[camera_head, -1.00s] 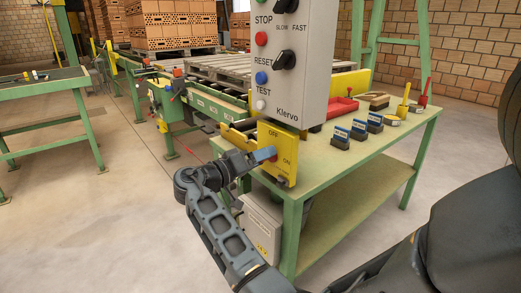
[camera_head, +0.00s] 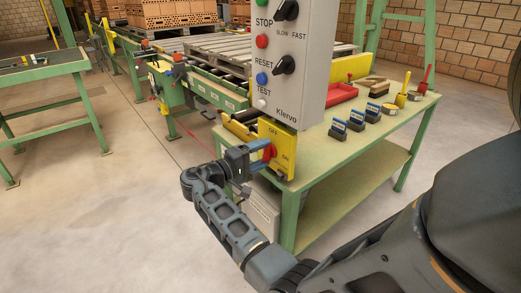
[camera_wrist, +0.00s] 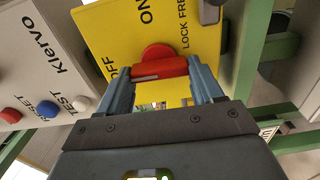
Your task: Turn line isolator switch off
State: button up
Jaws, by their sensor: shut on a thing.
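The line isolator switch is a red handle (camera_head: 268,152) on a yellow plate (camera_head: 276,133) marked OFF and ON, at the near left corner of the green bench. In the wrist view the red handle (camera_wrist: 160,68) lies crosswise between my two fingers, with its round hub against the yellow plate (camera_wrist: 110,35). My gripper (camera_head: 261,153) is shut on the handle from the left side. OFF is at the left in the wrist view, ON at the top, and "LOCK FREE" at the right. Which mark the handle points at I cannot tell.
A grey Klervo control box (camera_head: 290,75) with buttons and knobs hangs just above the switch. Several blue-topped blocks and a red tray (camera_head: 341,94) are on the bench (camera_head: 320,160). A roller conveyor (camera_head: 205,85) runs behind.

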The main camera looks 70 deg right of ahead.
jog(key=shift+n, duration=0.3)
jog(key=o, duration=1.1)
jog(key=shift+c, duration=0.2)
jog(key=shift+a, duration=0.1)
jog(key=b+v, duration=0.1)
jog(key=v, duration=0.6)
jog(key=shift+w+a, duration=0.2)
jog(key=shift+a, duration=0.1)
